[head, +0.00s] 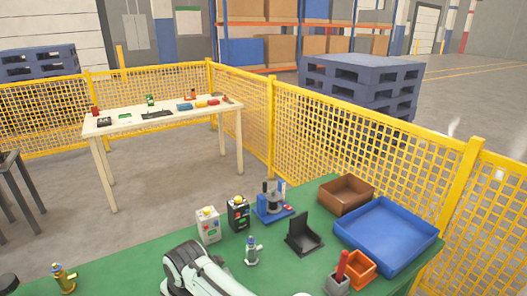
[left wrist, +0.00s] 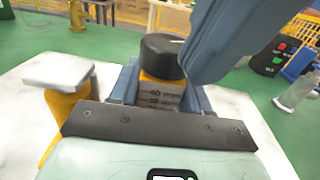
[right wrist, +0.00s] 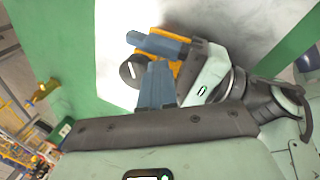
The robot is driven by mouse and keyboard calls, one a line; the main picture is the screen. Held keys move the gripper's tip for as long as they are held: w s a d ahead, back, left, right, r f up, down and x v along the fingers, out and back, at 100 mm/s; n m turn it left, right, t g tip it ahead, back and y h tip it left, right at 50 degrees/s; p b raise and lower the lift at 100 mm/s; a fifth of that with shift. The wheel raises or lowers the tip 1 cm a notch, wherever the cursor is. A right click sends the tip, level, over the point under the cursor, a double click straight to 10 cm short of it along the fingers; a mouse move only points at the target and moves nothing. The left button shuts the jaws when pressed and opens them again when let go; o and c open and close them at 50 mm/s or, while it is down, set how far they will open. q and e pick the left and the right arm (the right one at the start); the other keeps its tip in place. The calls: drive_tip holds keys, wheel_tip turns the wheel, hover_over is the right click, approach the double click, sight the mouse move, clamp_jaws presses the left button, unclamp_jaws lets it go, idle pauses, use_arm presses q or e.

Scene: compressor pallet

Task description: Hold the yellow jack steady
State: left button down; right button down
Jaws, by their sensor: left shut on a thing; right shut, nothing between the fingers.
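The yellow jack (left wrist: 160,96) shows in the left wrist view, with a black round knob (left wrist: 160,55) on top and a "40 mm" scale on its side. My left gripper (left wrist: 158,88) is shut on it, one blue-grey finger on each side. In the right wrist view, the jack (right wrist: 177,69) is mostly hidden by the fingers, and its knob (right wrist: 133,70) shows. My right gripper (right wrist: 156,84) is shut and empty, its fingers close beside the knob; I cannot tell whether they touch. The head view does not show the jack or either gripper's fingers.
A white slab (left wrist: 290,150) lies under the jack on the green table (head: 130,262). In the head view, a blue tray (head: 385,235), a brown bin (head: 346,192), an orange bin (head: 357,268) and a black angle bracket (head: 304,236) stand at right. The table's left middle is clear.

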drive_tip(key=shift+s+a, duration=0.5)
drive_tip(key=shift+s, duration=0.3)
drive_tip(key=shift+s+a, duration=0.1)
drive_tip(key=shift+a, duration=0.05)
drive_tip(key=shift+s, duration=0.15)
idle(0.3)
drive_tip(key=a+v, duration=0.1)
drive_tip(key=v, duration=0.4)
drive_tip(key=shift+w+d+r, duration=0.25)
drive_tip(key=shift+d+r, duration=0.1)
drive_tip(key=shift+r, duration=0.2)
drive_tip(key=shift+w, duration=0.1)
wheel_tip(320, 180, down, 6)
drive_tip(key=w+d, duration=0.1)
drive_tip(key=w, duration=0.1)
drive_tip(key=shift+w, duration=0.4)
